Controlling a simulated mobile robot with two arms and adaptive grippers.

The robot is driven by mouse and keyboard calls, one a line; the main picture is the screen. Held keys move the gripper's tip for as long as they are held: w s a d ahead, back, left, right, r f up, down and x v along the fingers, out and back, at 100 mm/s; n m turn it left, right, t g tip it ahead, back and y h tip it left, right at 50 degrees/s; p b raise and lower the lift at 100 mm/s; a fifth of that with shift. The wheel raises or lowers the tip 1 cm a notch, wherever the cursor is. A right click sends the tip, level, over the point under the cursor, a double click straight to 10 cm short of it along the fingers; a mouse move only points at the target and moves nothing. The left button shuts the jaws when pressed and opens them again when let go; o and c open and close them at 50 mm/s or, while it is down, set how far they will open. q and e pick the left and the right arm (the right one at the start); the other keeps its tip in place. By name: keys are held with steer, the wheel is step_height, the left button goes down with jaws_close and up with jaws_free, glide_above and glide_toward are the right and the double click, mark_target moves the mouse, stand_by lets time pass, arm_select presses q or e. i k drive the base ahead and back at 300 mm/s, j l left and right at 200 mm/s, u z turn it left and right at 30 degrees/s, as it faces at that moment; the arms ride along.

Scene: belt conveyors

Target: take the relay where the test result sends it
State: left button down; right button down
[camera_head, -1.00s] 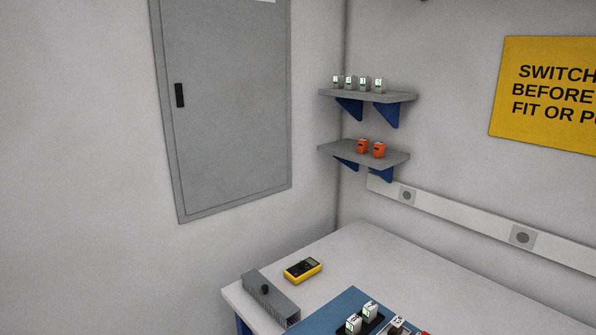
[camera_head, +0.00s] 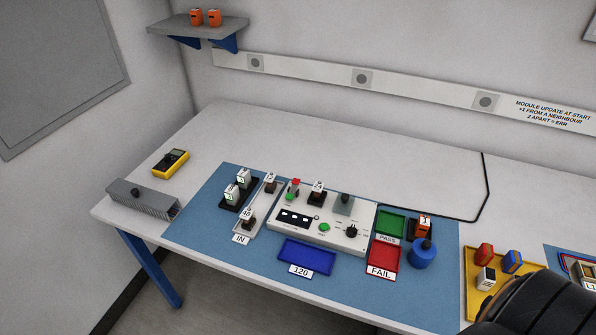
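The tester (camera_head: 318,232) is a pale box on a blue mat with a dark display, a green button and a black knob; its reading is too small to make out. A white-topped relay (camera_head: 317,190) stands at its back edge, seemingly in a socket. Two relays stand in the IN tray (camera_head: 237,236), and two green-marked white ones (camera_head: 237,185) on a black holder beside it. The green PASS tray (camera_head: 390,224), red FAIL tray (camera_head: 383,257) and blue 120 tray (camera_head: 307,256) look empty. Neither gripper shows.
A yellow meter (camera_head: 171,163) and a grey finned block (camera_head: 143,198) lie at the left. An orange relay (camera_head: 424,224) and a blue round object (camera_head: 422,255) stand right of the trays. A black arm part of mine covers the bottom right corner.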

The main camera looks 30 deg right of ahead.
mark_target(318, 190)
steer(key=i+j+z, duration=0.15)
steer(key=z, duration=0.2)
steer(key=i+j+z, duration=0.15)
steer(key=z, duration=0.25)
steer(key=i+j+z, duration=0.1)
steer(key=j+z, duration=0.25)
